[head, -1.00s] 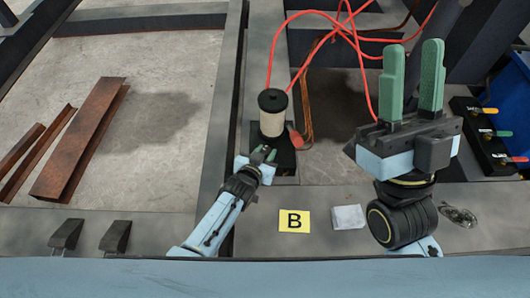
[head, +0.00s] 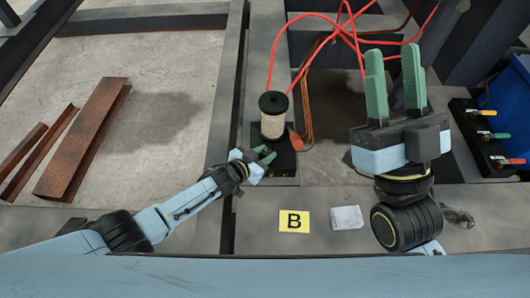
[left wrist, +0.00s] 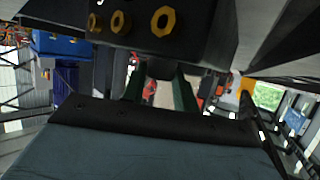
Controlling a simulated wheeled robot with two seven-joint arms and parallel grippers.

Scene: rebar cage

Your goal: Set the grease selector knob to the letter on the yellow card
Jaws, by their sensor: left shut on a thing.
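The yellow card (head: 294,221) lies on the near grey beam and shows a black letter B. The grease pump (head: 273,126), a beige cylinder with a black lid, stands upright on a black base (head: 286,160) beyond it. My left gripper (head: 265,155) is at the near side of this base. In the left wrist view its green fingers (left wrist: 159,88) close on a dark part below the black block (left wrist: 190,25) with brass fittings. This part seems to be the selector knob (left wrist: 159,68); its letter marks cannot be read. My right gripper (head: 395,82) is open and empty, fingers upward.
A white crumpled cloth (head: 347,217) lies right of the card. Red hoses (head: 318,58) run from the pump. A black valve block (head: 487,140) with coloured levers and a blue bin (head: 513,105) are at the right. Rusty steel pieces (head: 88,140) lie on the left floor.

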